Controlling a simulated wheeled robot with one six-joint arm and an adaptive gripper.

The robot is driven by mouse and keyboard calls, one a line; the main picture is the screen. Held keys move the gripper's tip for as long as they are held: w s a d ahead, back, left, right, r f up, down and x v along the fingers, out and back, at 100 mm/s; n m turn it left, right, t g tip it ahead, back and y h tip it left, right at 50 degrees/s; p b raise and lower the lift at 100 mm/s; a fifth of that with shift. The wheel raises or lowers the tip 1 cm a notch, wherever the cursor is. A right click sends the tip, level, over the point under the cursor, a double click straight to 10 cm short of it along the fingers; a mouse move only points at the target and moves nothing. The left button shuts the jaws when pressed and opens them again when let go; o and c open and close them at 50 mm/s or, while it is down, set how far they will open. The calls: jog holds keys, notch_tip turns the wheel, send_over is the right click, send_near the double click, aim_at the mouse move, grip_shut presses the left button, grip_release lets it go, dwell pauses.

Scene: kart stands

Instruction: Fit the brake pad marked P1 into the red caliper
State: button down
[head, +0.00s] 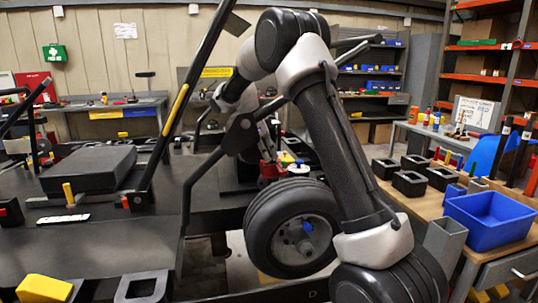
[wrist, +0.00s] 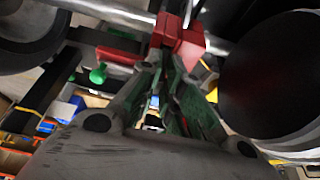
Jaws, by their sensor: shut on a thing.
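In the wrist view my gripper (wrist: 172,58) reaches up to the red caliper (wrist: 190,44), its fingers close together at the tips. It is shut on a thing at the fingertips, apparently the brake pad. The pad is mostly hidden between the fingers and against the red parts, and no P1 mark is readable. I cannot tell whether the pad is in the caliper's slot or just against it. In the head view the red caliper (head: 271,169) shows behind the front wheel. My gripper is not clearly visible there, behind the kart's parts and my arm.
A black tyre (head: 293,228) stands close in front of the caliper. It seems to fill the right of the wrist view (wrist: 275,75). A metal bar (wrist: 110,12) crosses by the fingertips. A blue bin (head: 490,217) and several black holders stand on the right bench.

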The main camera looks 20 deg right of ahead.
jog(key=shift+f, duration=0.2)
jog(key=c, duration=1.6)
grip_release()
jog(key=s+v, duration=0.1)
jog(key=v, duration=1.1)
jog(key=shift+w+r, duration=0.15)
jog(key=shift+w, duration=0.3)
